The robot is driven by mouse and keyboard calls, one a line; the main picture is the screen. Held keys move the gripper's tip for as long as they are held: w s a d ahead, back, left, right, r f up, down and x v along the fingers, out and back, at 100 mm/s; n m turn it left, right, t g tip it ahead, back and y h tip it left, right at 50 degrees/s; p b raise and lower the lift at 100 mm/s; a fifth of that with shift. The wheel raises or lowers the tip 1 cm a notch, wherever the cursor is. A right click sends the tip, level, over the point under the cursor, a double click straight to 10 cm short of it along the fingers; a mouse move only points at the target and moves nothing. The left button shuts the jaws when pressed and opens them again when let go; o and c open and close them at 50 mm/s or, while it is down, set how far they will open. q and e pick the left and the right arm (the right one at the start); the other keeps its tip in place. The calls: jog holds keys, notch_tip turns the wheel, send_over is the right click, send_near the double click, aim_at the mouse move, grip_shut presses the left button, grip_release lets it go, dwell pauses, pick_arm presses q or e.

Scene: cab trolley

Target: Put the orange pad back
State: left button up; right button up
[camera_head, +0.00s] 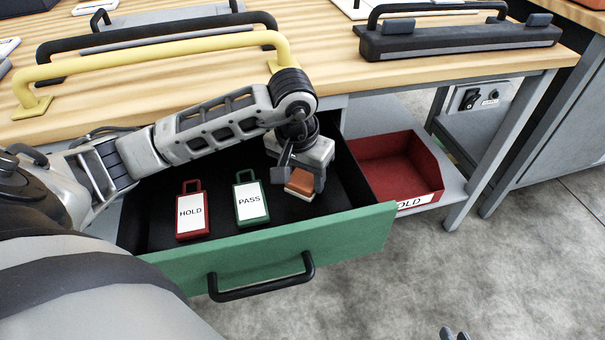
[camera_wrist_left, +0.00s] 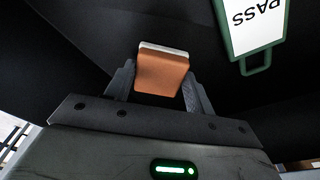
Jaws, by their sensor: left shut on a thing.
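The orange pad (camera_head: 301,183) is a small block with a pale layer on one face. My left gripper (camera_head: 302,184) is shut on it, inside the open green-fronted drawer (camera_head: 270,243), at its right part. In the left wrist view the orange pad (camera_wrist_left: 162,72) sits between the two fingers of my left gripper (camera_wrist_left: 160,85), over the black drawer floor. I cannot tell whether the pad touches the floor. Of my right gripper (camera_head: 454,334), only what seem to be the fingertips show at the bottom edge of the head view.
A red HOLD tag (camera_head: 191,212) and a green PASS tag (camera_head: 250,200) lie in the drawer, left of the pad. A red bin (camera_head: 400,168) labelled HOLD stands right of the drawer. The wooden bench (camera_head: 335,75) with a yellow handle (camera_head: 150,50) is above and behind.

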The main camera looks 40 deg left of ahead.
aim_at(300, 182)
pick_arm(q)
jog(key=o, duration=1)
jog(key=shift+f, duration=0.1)
jog(key=shift+c, duration=0.2)
pick_arm(e)
jog(key=shift+s+a+f, duration=0.1)
jog(key=shift+s, duration=0.05)
pick_arm(q)
jog(key=shift+r, duration=0.25)
jog(key=r, duration=0.2)
jog(key=r+p, duration=0.1)
jog(key=r, duration=0.3)
jog(key=shift+s+r, duration=0.1)
jog(key=shift+s, duration=0.3)
jog(key=shift+s+r+p, duration=0.2)
jog(key=shift+r, duration=0.7)
jog(key=shift+s+r+p, duration=0.15)
jog(key=shift+r+p, duration=0.1)
jog(key=shift+r, duration=0.7)
jog(key=shift+s+r+p, duration=0.2)
jog(key=shift+r, duration=0.7)
pick_arm(e)
jog(key=shift+s+d+r, duration=0.15)
jog(key=shift+d+r, duration=0.15)
jog(key=shift+r, duration=0.2)
jog(key=shift+s+d+r, duration=0.1)
jog(key=shift+d+r, duration=0.15)
jog(key=shift+r, duration=0.2)
